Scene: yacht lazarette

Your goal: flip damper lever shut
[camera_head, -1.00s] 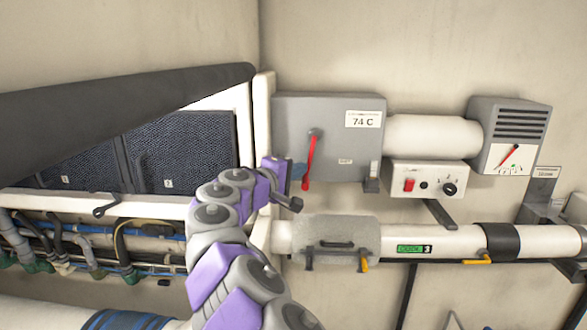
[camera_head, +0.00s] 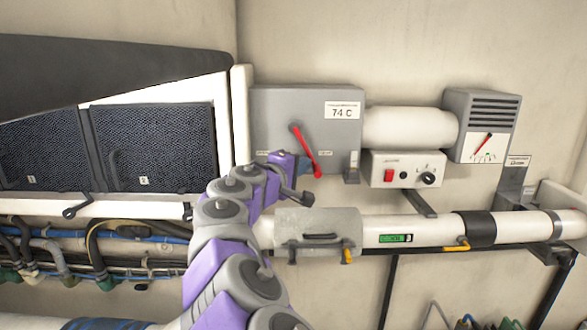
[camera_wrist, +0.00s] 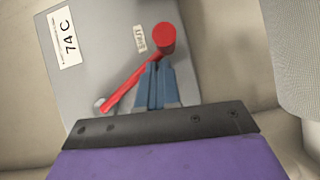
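The damper lever (camera_head: 306,150) is a red bar on the front of a grey box (camera_head: 275,108) marked 74 C. Its pivot is at the upper left and its free end slants down to the right. In the wrist view the lever (camera_wrist: 130,83) ends in a round red knob (camera_wrist: 166,38). My gripper (camera_head: 304,165) is at the lever's lower left side, close to the free end. In the wrist view its blue fingers (camera_wrist: 157,68) are together, with their tips against or just beside the bar below the knob. Nothing shows between them; exact contact is unclear.
A white control box (camera_head: 405,169) with a red switch and black knob is right of the grey box. A white pipe with a grey sleeve (camera_head: 318,232) runs below my gripper. Dark mesh panels (camera_head: 155,145) are at left. A vented gauge box (camera_head: 485,125) is farther right.

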